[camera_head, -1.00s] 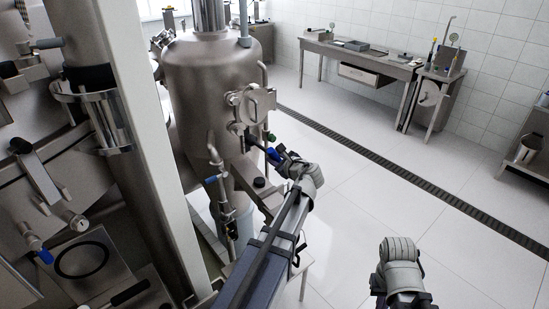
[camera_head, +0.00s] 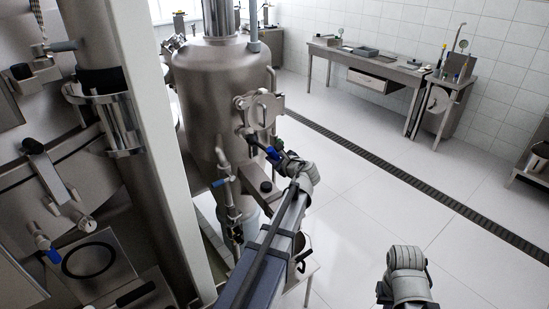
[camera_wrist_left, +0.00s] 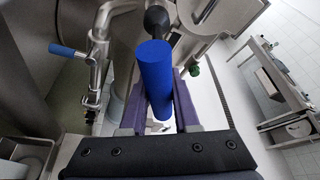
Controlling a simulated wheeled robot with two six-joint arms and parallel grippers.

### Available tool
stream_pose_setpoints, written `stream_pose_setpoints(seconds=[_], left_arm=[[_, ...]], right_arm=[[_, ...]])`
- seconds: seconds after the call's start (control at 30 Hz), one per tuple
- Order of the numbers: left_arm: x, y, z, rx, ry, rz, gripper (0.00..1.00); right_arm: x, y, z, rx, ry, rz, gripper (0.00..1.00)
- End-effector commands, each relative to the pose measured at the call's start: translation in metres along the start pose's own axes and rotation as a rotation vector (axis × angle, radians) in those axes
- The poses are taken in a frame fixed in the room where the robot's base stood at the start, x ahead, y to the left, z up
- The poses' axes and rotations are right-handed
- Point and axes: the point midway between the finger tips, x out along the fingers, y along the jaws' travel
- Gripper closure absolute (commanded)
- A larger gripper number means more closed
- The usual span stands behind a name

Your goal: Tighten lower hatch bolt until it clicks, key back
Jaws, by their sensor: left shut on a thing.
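The round hatch (camera_head: 262,108) is on the side of the steel tank (camera_head: 212,90); part of it also shows at the top of the left wrist view (camera_wrist_left: 208,18). My left gripper (camera_head: 277,158) is shut on the blue handle (camera_wrist_left: 154,75) of the key, just below the hatch. The key's dark shaft (camera_head: 256,142) points up and left toward the hatch's lower edge. A black rounded part (camera_wrist_left: 157,18) shows beyond the handle. The lower bolt is hidden or too small to tell, and so is whether the key touches it. My right gripper is out of view; only arm links show.
A pipe with a blue-handled valve (camera_head: 221,182) stands left of my left arm, close to the tank. A green knob (camera_wrist_left: 193,70) is right of the key. A white post (camera_head: 160,150) rises at left. Open floor (camera_head: 360,190) lies to the right.

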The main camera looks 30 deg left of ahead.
Motion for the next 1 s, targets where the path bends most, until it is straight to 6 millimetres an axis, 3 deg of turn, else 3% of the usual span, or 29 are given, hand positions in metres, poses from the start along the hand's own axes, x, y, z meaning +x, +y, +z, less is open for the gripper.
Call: stream_pose_setpoints(seconds=[0.27,0.6,1.0], left_arm=[[-0.004,0.000,-0.001,0.001,0.000,-0.001,1.00],[-0.028,0.000,-0.011,0.001,-0.001,-0.002,1.00],[-0.028,0.002,-0.012,-0.077,-0.002,-0.033,1.00]], right_arm=[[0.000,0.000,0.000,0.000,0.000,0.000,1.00],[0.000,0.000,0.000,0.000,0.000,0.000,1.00],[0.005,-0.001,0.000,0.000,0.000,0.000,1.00]])
